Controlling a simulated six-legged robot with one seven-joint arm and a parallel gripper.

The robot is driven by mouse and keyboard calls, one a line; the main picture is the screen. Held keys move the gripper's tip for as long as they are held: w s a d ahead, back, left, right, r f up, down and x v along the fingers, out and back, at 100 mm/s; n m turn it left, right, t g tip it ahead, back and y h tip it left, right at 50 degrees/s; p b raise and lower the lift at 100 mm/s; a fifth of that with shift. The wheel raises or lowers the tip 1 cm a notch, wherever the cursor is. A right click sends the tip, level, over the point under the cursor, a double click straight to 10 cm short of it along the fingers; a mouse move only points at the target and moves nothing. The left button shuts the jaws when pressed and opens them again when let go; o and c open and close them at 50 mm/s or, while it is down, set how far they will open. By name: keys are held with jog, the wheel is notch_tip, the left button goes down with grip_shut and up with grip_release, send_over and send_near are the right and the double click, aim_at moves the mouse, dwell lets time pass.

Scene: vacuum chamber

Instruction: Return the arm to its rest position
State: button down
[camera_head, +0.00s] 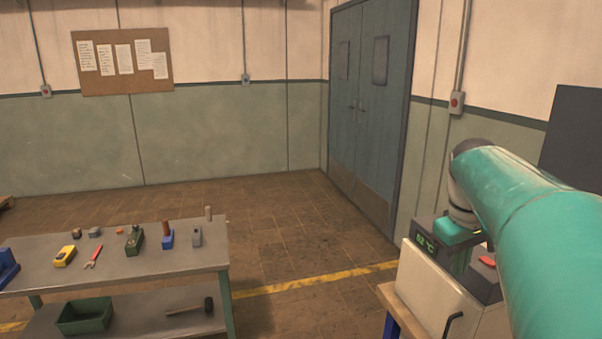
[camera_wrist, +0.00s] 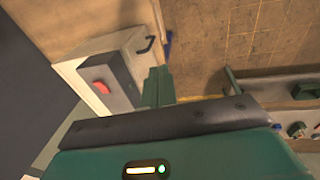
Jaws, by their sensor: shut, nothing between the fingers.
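My teal arm (camera_head: 545,235) reaches in from the right side of the head view and bends down beside a white vacuum chamber (camera_head: 430,292). The chamber has a dark control top with a lit display (camera_head: 427,243) and a red part (camera_head: 487,261). In the wrist view my gripper (camera_wrist: 157,78) shows as green fingers that are shut with nothing between them. They point past the chamber (camera_wrist: 75,72), whose red part (camera_wrist: 101,87) and black handle (camera_wrist: 149,44) lie to their left. The head view shows the gripper only partly, behind the arm and control top.
A grey workbench (camera_head: 150,262) at the left holds several small tools and blocks, with a green bin (camera_head: 85,315) and a hammer (camera_head: 190,308) on its lower shelf. Blue double doors (camera_head: 365,110) are shut behind. Open floor (camera_head: 280,240) lies between bench and chamber.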

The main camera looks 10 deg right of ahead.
jog(key=s+a+f+t+y, duration=0.1)
jog(key=s+a+f, duration=0.3)
jog(key=a, duration=0.7)
jog(key=s+a+f+m+t, duration=0.1)
jog(key=s+a+f+t, duration=0.2)
jog(key=a, duration=0.9)
jog(key=s+f, duration=0.2)
jog(key=s, duration=0.2)
jog(key=shift+s+t+y, duration=0.3)
jog(key=shift+s+y, duration=0.1)
